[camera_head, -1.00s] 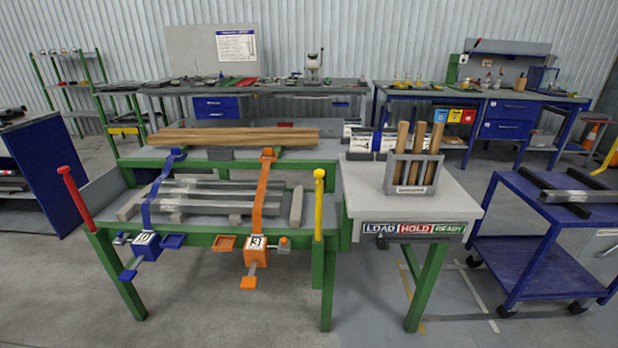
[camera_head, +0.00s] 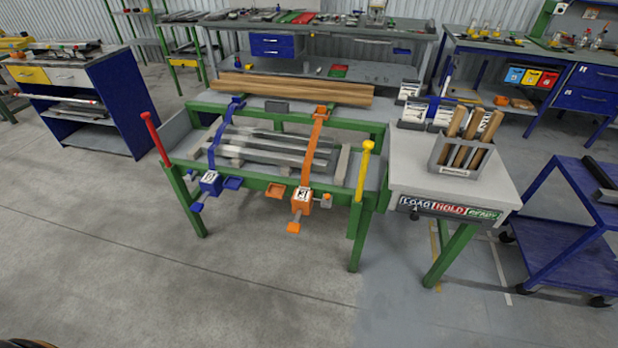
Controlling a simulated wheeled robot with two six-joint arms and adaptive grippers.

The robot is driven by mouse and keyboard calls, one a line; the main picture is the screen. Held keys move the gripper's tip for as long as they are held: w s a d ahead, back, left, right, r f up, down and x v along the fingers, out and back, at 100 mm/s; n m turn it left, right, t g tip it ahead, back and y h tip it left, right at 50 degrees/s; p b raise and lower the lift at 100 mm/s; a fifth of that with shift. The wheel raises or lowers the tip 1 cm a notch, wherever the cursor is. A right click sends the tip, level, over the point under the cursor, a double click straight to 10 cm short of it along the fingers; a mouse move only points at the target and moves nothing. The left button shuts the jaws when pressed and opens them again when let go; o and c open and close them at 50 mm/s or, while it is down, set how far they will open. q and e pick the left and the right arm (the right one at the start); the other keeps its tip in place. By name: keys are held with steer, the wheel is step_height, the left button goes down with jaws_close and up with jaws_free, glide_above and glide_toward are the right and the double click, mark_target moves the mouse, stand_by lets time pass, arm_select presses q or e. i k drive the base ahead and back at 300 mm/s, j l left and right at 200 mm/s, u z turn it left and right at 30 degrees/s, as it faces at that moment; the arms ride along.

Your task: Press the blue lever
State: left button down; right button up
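The runout table (camera_head: 275,184) with a green frame stands ahead of me, left of the picture's middle. A blue strap (camera_head: 219,140) runs down over grey bars to a blue block (camera_head: 210,182) with a white number label on its front edge. A blue lever-like tab (camera_head: 197,207) hangs low at its left; another blue tab (camera_head: 232,183) sticks out at its right. I cannot tell which is the lever. An orange strap (camera_head: 314,147) runs to an orange block (camera_head: 301,200) to the right. Neither of my grippers is in view.
A red-topped post (camera_head: 156,138) and a yellow post (camera_head: 363,170) stand at the table's front corners. A side table (camera_head: 410,176) with a LOAD/HOLD/READY sign adjoins on the right. A blue cart (camera_head: 570,246) stands farther right. The floor in front is clear.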

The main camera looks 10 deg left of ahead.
mark_target(196, 207)
steer(key=u, duration=1.35)
